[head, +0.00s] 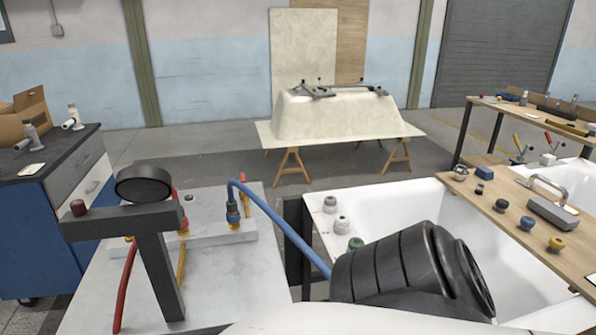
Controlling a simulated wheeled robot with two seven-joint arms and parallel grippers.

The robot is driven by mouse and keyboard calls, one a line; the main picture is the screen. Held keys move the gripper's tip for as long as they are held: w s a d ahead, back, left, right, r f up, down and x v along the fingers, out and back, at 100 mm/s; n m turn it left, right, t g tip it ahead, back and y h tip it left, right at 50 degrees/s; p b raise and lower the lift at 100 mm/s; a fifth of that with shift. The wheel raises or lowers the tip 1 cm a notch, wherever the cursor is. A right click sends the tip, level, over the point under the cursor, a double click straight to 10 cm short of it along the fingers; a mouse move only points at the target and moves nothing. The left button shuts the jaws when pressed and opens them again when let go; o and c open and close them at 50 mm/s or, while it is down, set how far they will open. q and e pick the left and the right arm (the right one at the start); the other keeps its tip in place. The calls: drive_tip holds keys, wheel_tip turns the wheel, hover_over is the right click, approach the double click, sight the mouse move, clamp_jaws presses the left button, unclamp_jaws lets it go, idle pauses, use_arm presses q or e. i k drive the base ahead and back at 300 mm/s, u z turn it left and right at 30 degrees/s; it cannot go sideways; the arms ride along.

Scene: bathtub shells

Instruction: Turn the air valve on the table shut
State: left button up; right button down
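On the pale table (235,275) at left stands a whitish manifold block (215,236) with brass-coloured fittings and red, yellow and blue hoses. A blue fitting (233,213) at its right end carries the blue hose (275,220). A dark grey T-shaped frame (160,260) stands in front and hides part of the block. A black round part (143,185) shows above its crossbar, and a dark red knob (78,208) sits at the crossbar's left end. I cannot tell which part is the air valve or how it is turned. Neither gripper is in view.
A white bathtub shell (400,205) lies right of the table, with a wooden board (515,215) bearing knobs and a handled tool across it. A blue cabinet (40,235) stands at far left. An upturned tub (340,115) rests on trestles behind. Floor between is clear.

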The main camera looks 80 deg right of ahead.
sight(242, 176)
drive_tip(key=z, duration=1.15)
drive_tip(key=i, duration=0.35)
